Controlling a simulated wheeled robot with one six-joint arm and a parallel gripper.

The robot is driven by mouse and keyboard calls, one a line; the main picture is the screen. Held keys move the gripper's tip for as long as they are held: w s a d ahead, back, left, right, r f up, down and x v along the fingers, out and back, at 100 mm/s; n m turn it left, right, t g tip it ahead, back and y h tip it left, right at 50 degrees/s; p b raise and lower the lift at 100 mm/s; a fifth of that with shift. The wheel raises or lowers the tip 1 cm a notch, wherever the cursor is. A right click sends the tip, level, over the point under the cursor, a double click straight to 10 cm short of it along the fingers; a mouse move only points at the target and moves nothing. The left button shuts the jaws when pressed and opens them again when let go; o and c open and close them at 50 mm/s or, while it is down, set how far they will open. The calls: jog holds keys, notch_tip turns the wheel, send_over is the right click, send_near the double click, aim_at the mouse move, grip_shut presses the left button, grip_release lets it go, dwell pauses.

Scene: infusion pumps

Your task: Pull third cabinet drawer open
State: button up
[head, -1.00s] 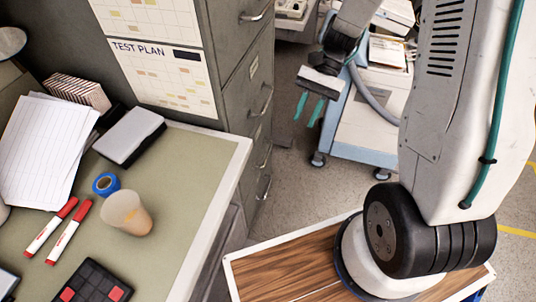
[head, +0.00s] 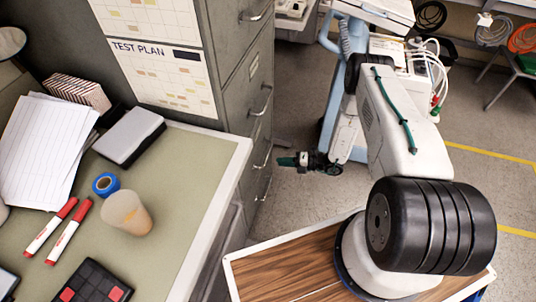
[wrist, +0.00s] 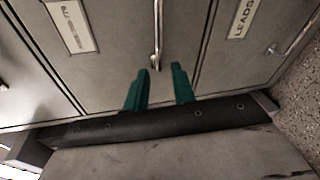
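The grey metal cabinet (head: 235,75) stands at upper centre in the head view, with several drawer handles down its front. The third handle visible from the top (head: 264,158) is silver, and its drawer front looks closed. My gripper (head: 281,161) is level with that handle, pointing left at the cabinet, with a small gap. In the wrist view the teal fingers of my gripper (wrist: 160,68) are apart with nothing between them. A silver handle (wrist: 156,30) lies just ahead, its near end lined up with the finger gap. Whether the fingers straddle it in depth is unclear.
A desk (head: 190,150) with papers, markers and a cup stands left of the cabinet. A blue-and-white cart (head: 335,110) stands behind my arm. Neighbouring drawers show labels (wrist: 72,25) and another handle (wrist: 295,35). Grey floor (head: 300,205) is clear before the cabinet.

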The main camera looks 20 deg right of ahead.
aim_at(268, 153)
jog(key=w+a+m, duration=0.1)
jog(key=w, duration=0.1)
jog(key=w+a+f+m+t, duration=0.1)
jog(key=w+a, duration=0.1)
jog(key=w, duration=0.1)
jog(key=w+a+m, duration=0.1)
jog(key=w, duration=0.1)
jog(key=shift+w+a+f+m+t+h, duration=0.2)
jog(key=shift+a+f+m+t+h, duration=0.1)
jog(key=shift+h, duration=0.1)
grip_shut()
